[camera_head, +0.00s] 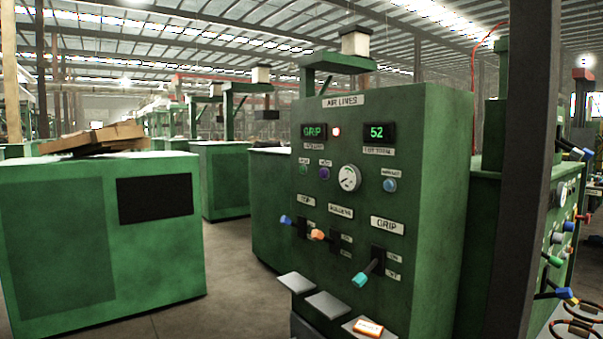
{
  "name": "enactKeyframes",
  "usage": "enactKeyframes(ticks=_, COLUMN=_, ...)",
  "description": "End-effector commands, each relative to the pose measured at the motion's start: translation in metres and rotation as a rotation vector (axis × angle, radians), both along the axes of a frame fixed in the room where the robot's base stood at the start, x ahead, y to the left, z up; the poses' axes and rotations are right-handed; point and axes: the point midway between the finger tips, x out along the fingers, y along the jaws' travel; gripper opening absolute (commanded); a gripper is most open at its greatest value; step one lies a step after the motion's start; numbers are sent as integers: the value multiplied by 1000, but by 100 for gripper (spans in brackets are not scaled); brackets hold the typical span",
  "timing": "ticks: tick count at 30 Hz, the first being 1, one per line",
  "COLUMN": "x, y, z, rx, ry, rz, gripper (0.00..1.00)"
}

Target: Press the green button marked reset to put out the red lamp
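A green control panel marked AIR LINES (420,215) stands right of the middle. A small green button (303,169) is on its upper left; the label above it is too small to read surely. A purple button (325,173), a round gauge (349,178) and a blue button (390,185) sit to the right of the green button. My gripper is not in view.
Levers with blue (286,220), orange (317,234) and teal (361,280) ends stick out below the buttons. Small shelves (328,304) jut out at the panel's foot. A dark upright (521,180) crosses the right side. Open floor (225,285) lies left of the panel.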

Motion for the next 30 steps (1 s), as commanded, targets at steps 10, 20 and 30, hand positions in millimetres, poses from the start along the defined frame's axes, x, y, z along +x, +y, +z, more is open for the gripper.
enactKeyframes(ticks=10, x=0, y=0, z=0, rx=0, ry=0, rz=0, gripper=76)
enactKeyframes(ticks=20, x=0, y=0, z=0, rx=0, ry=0, rz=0, gripper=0)
enactKeyframes(ticks=30, x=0, y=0, z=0, rx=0, ry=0, rz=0, gripper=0)
